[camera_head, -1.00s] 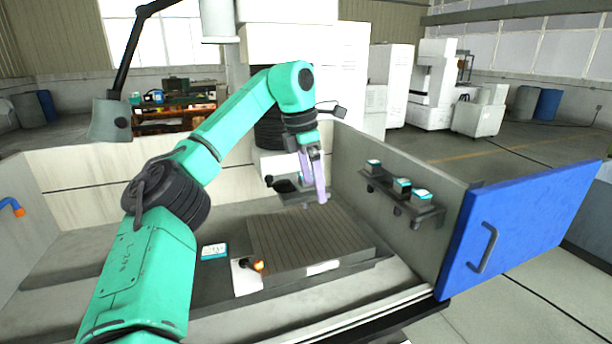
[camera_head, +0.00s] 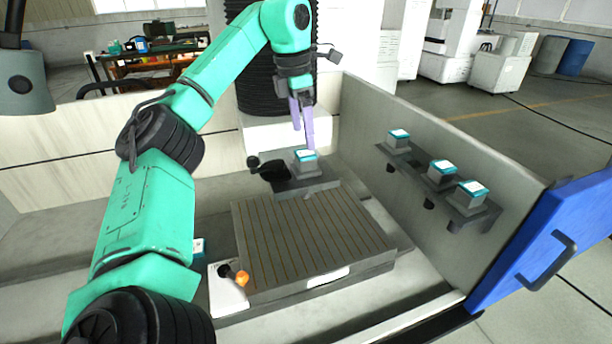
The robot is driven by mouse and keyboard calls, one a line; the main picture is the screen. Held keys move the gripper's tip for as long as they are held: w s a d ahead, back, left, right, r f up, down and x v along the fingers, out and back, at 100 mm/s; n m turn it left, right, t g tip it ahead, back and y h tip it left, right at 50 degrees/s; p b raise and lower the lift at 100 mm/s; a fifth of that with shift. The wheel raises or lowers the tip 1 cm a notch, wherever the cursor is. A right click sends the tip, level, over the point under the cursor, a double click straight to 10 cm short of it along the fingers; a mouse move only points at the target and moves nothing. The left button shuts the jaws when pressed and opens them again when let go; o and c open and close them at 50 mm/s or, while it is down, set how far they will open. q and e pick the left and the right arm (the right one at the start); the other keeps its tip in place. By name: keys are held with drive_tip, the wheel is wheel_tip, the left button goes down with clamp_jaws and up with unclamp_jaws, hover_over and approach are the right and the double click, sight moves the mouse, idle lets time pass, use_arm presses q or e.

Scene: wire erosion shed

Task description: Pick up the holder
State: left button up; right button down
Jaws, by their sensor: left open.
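A holder, a small grey block with a teal and white top (camera_head: 305,162), sits on a dark grey platform (camera_head: 308,185) at the back of the machine bed. My left gripper (camera_head: 303,125) has purple fingers pointing down, open, with the tips just above and in front of or over this holder. The exact gap cannot be told. Similar holders stand on a wall rack at the right: one at the far end (camera_head: 398,140), one in the middle (camera_head: 440,172) and one at the near end (camera_head: 471,193). My right gripper is not in view.
A slotted plate (camera_head: 310,240) fills the middle of the bed and is bare. A white block with an orange knob (camera_head: 242,279) is at its front left corner. Another teal-topped item (camera_head: 198,247) is partly hidden by my left arm. A blue door (camera_head: 545,245) stands at the right.

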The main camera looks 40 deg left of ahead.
sight(305, 153)
use_arm(q)
drive_tip(key=f, duration=0.3)
drive_tip(key=shift+w+a+f, duration=0.15)
drive_tip(key=shift+w+a, duration=0.1)
drive_tip(key=shift+w, duration=0.15)
drive_tip(key=f, duration=0.1)
drive_tip(key=f+p, duration=0.1)
drive_tip(key=f, duration=0.1)
drive_tip(key=shift+w+a+p, duration=0.35)
drive_tip(key=shift+w+a, duration=0.05)
drive_tip(key=shift+d+f, duration=0.15)
drive_tip(key=shift+f, duration=0.45)
drive_tip(key=shift+d+f, duration=0.15)
drive_tip(key=shift+f, duration=0.45)
drive_tip(key=shift+d+f, duration=0.1)
drive_tip(key=c, duration=1.3)
clamp_jaws()
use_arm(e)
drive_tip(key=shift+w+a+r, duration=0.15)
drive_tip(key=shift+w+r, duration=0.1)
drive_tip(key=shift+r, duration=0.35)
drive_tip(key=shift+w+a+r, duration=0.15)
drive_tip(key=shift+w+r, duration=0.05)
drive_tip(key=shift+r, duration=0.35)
use_arm(q)
drive_tip(key=shift+w, duration=0.1)
